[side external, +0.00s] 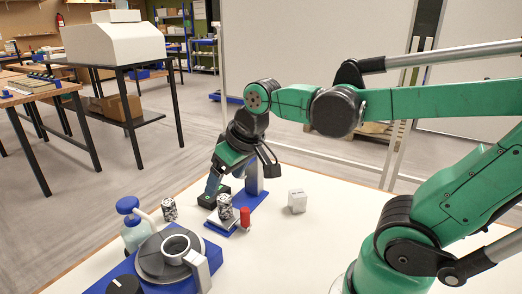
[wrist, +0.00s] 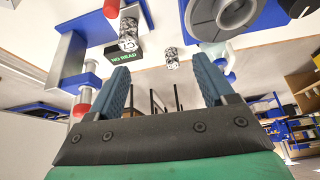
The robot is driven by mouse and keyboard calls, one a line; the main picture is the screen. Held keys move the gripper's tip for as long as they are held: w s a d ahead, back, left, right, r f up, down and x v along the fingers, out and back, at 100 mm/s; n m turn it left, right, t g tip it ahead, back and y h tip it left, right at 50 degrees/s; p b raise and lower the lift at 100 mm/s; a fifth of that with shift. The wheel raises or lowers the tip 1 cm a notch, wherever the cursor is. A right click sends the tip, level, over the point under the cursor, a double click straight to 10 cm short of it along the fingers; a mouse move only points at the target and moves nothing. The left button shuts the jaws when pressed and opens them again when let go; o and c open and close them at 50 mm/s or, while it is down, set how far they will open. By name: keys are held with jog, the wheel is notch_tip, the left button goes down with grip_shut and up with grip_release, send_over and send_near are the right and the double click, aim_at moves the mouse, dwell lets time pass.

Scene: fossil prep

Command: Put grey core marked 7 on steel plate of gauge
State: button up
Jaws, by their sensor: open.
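Two speckled grey cores show. One core (side external: 225,206) (wrist: 130,26) stands at the steel plate (side external: 221,223) of the blue-based gauge, beside a red knob (side external: 245,217); it appears to be on the plate. The other core (side external: 169,208) (wrist: 171,58) stands on the white table to the left, apart from the gauge. I cannot read their numbers surely. The gauge's dark display (wrist: 123,57) reads "NO READ". My gripper (side external: 211,194) (wrist: 158,66) is open and empty, pointing down behind the gauge plate, close to the display; no core is between its fingers.
A blue-topped bottle (side external: 135,230) and a grey round device on a blue base (side external: 192,282) stand at the front left. The gauge's blue column (side external: 256,180) rises near my gripper. A white block (side external: 297,202) stands right of it. Table beyond that block is clear.

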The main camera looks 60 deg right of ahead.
jog(key=shift+s+a+f+n+t, duration=0.4)
jog(key=shift+s+a+f+t, duration=0.4)
jog(key=shift+s+f+t, duration=0.2)
